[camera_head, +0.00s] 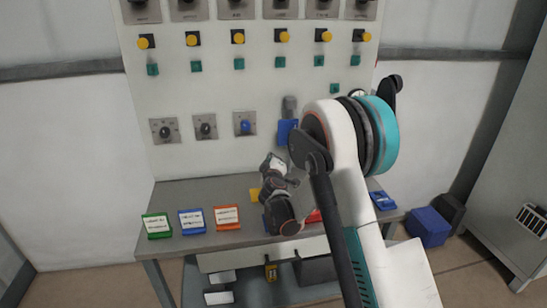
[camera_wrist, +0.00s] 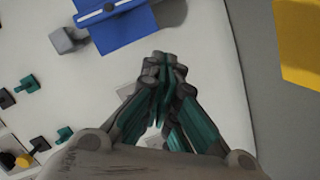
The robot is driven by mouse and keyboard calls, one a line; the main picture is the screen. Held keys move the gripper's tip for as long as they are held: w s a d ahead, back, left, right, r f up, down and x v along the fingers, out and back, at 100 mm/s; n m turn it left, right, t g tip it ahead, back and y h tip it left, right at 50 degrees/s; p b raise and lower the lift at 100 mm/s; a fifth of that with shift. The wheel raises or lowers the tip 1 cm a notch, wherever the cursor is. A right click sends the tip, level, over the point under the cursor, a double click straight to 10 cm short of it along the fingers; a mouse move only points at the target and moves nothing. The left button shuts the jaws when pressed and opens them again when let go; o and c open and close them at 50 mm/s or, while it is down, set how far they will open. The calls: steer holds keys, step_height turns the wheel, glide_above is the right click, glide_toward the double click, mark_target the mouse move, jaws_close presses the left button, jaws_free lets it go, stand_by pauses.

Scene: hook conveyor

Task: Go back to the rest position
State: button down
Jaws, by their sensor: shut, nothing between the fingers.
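My gripper (camera_wrist: 166,60) shows in the wrist view with its teal-padded fingers together and nothing between them. In that view a blue piece (camera_wrist: 125,25) lies just beyond the fingertips, with a small grey block (camera_wrist: 68,40) to its left; I cannot tell whether the fingertips touch the blue piece. In the head view my arm reaches from the right toward the middle of the table (camera_head: 170,192), in front of the white panel (camera_head: 200,95). The fingertips cannot be made out clearly there.
Green (camera_head: 156,226), blue (camera_head: 193,221) and orange (camera_head: 227,217) labelled bins stand along the table's left front. The panel carries several switches and yellow buttons. A blue block (camera_head: 286,132) sits on it close to my arm. A blue box (camera_head: 428,227) is on the floor at right.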

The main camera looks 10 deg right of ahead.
steer(key=s+d+r+m+g, duration=0.25)
steer(key=s+r, duration=0.45)
steer(key=s, duration=0.4)
steer(key=s+d+r+m+g, duration=0.2)
steer(key=s+d+r+m, duration=0.15)
steer(key=s+r, duration=0.55)
steer(key=s+a+f+m+g+y, duration=0.1)
steer(key=s+f, duration=0.1)
steer(key=s, duration=0.8)
steer(key=s+a+f+g+y, duration=0.1)
steer(key=s+f+g, duration=0.1)
steer(key=s, duration=0.9)
steer(key=s+a+f+m+g+y, duration=0.1)
steer(key=s+a+f, duration=0.1)
steer(key=s, duration=0.8)
steer(key=shift+s+f+m, duration=0.3)
steer(key=shift+s+f, duration=0.05)
